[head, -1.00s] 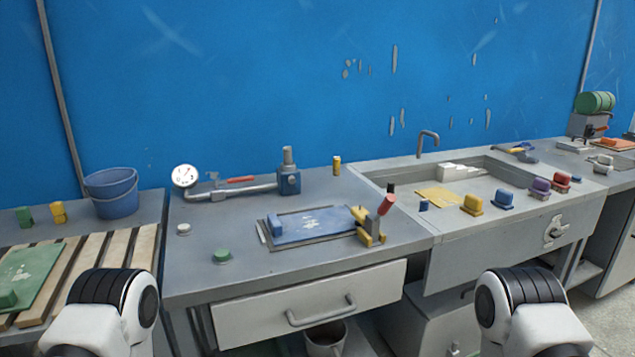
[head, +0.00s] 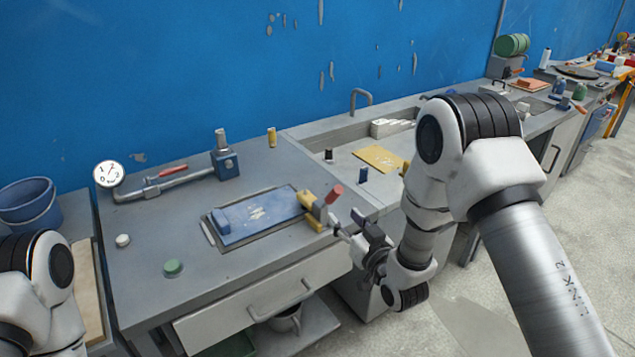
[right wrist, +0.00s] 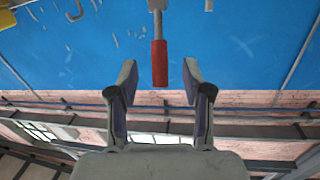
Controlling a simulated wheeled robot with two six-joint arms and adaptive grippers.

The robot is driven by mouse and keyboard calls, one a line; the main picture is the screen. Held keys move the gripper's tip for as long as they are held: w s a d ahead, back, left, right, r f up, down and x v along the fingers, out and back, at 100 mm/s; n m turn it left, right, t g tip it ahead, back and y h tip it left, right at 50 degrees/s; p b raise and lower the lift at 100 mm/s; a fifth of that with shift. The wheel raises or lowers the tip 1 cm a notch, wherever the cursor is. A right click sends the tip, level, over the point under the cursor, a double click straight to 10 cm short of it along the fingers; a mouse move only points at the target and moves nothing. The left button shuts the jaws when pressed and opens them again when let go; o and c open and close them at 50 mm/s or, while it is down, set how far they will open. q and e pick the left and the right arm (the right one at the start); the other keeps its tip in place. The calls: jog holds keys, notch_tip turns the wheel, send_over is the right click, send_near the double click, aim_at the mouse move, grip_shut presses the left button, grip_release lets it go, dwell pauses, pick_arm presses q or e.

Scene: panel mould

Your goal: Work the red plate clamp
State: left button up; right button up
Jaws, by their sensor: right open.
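The plate clamp has a yellow body (head: 312,212) and a red handle (head: 334,194) that leans up to the right. It sits at the right end of a blue plate (head: 258,217) on the grey bench. My right gripper (head: 348,225) is open and empty, just below and right of the handle. In the right wrist view the red handle (right wrist: 160,63) shows between the two open fingertips (right wrist: 159,80), with no visible contact; its depth between them is hard to tell. My left gripper is out of view.
A dial gauge (head: 109,174) with a pipe and a blue pump block (head: 225,164) stand behind the plate. A green knob (head: 173,268) and a white knob (head: 122,240) are at left. A sink with a yellow sheet (head: 380,158) lies right.

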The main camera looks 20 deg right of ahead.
aim_at(336, 199)
notch_tip(336, 199, up, 2)
jog(key=shift+d+r, duration=0.1)
jog(key=shift+w+r, duration=0.1)
jog(key=shift+w, duration=0.05)
jog(key=w, duration=0.2)
jog(key=w+p, duration=0.1)
jog(key=w, duration=0.1)
jog(key=w+a, duration=0.1)
jog(key=w, duration=0.1)
jog(key=shift+w+a+f+p, duration=0.1)
jog(key=shift+w+f+p, duration=0.2)
jog(key=shift+w, duration=0.2)
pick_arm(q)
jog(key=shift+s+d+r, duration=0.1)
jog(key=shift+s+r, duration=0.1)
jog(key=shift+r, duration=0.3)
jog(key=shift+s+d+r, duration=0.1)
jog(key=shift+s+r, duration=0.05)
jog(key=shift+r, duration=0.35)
pick_arm(e)
grip_shut()
jog(key=shift+r, duration=0.1)
